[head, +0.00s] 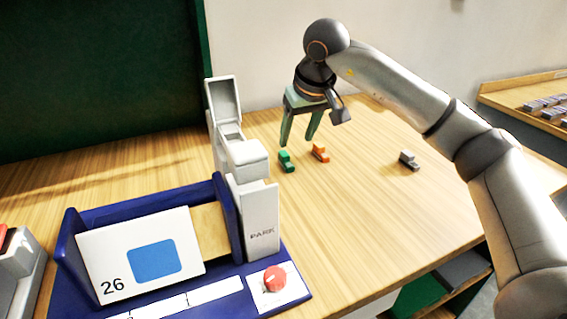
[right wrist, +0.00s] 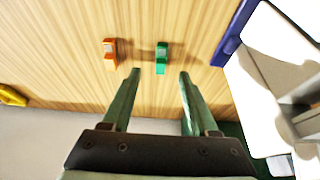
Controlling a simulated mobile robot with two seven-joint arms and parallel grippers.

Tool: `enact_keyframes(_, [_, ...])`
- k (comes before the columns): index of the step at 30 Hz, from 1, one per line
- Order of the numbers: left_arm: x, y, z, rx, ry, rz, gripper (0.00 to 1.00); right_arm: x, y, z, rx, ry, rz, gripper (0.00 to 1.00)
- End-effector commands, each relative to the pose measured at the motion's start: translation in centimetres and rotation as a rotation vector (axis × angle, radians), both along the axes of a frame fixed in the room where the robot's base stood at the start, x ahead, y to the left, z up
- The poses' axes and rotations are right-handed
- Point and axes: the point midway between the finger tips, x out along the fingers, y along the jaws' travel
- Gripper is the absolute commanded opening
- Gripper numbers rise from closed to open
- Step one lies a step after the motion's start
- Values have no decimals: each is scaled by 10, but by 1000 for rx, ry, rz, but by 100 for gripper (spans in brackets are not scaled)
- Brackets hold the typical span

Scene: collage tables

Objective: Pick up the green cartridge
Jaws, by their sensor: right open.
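The green cartridge (head: 286,161) is a small stepped block on the wooden table, just right of the white PARK device. In the right wrist view the green cartridge (right wrist: 161,58) lies ahead of the fingertips, between their lines. My right gripper (head: 298,143) has green fingers and is open and empty, pointing down close above and behind the cartridge. Its two fingers also show in the right wrist view (right wrist: 159,72), spread apart. An orange cartridge (head: 320,153) stands just right of the green one; it also shows in the right wrist view (right wrist: 111,53). My left gripper is not seen.
The white PARK device (head: 258,215) stands at the blue tray (head: 225,192), close left of the green cartridge. A card marked 26 (head: 110,262) leans in the tray, with a red knob (head: 274,279) in front. A grey cartridge (head: 409,160) sits farther right. The table's middle is clear.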

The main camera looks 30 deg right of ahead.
Motion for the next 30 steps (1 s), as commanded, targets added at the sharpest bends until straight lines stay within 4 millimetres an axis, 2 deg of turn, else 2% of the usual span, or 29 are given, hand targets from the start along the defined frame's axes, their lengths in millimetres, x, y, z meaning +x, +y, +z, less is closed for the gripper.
enact_keyframes(1, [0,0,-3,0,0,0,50,4,0,-12,0,4,-1,60])
enact_keyframes(3, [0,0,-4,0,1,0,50,8,0,-22,1,3,-1,60])
enact_keyframes(11, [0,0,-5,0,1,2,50,19,0,-41,1,1,-1,60])
enact_keyframes(19, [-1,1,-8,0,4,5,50,42,1,-73,1,3,-2,60])
enact_keyframes(24, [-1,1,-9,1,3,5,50,46,1,-81,1,1,0,60])
enact_keyframes(30, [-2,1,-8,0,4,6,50,46,1,-80,1,0,0,59])
